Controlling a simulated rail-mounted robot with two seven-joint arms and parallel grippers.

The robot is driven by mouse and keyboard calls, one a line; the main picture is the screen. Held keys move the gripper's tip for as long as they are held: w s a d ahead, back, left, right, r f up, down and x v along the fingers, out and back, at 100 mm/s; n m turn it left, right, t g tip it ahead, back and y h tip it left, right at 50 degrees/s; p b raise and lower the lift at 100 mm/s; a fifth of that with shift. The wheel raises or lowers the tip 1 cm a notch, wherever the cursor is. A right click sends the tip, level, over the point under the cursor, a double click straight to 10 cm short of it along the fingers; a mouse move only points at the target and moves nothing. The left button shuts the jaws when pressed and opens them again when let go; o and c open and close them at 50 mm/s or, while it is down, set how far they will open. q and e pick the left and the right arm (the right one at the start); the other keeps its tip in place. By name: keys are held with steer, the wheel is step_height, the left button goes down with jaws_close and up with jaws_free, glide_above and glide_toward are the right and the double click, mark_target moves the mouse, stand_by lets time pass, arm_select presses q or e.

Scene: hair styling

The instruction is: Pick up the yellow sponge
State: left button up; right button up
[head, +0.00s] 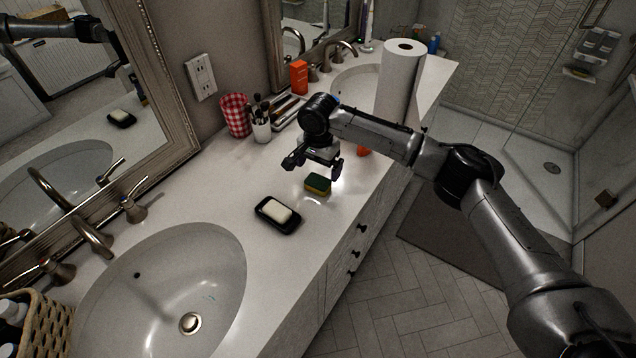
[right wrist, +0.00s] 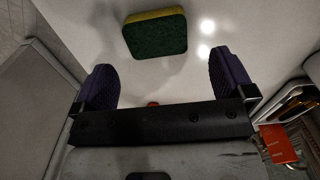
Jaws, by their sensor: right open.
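The yellow sponge (head: 318,184) lies on the white counter and has a dark green scrubbing side on top. In the right wrist view the sponge (right wrist: 155,35) shows its green face, with a yellow edge along the top, beyond the fingertips. My right gripper (head: 313,168) is above the sponge, apart from it. In the right wrist view its two purple-padded fingers (right wrist: 168,80) are spread wide with nothing between them. My left gripper is not in view.
A black soap dish (head: 266,224) with white soap lies near the sponge. A paper towel roll (head: 399,80), a cup of brushes (head: 261,130), a red checked cup (head: 236,114) and an orange box (head: 299,77) stand farther back. A sink (head: 160,290) is at front left.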

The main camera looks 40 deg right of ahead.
mark_target(320, 179)
step_height(320, 179, down, 5)
steer(key=shift+s+d+r+p, duration=0.1)
steer(key=shift+s+d+p, duration=0.05)
steer(key=shift+p, duration=0.6)
steer(key=shift+f, duration=0.35)
steer(key=shift+c, duration=0.4)
steer(key=c, duration=0.6)
steer(key=shift+c, duration=1.4)
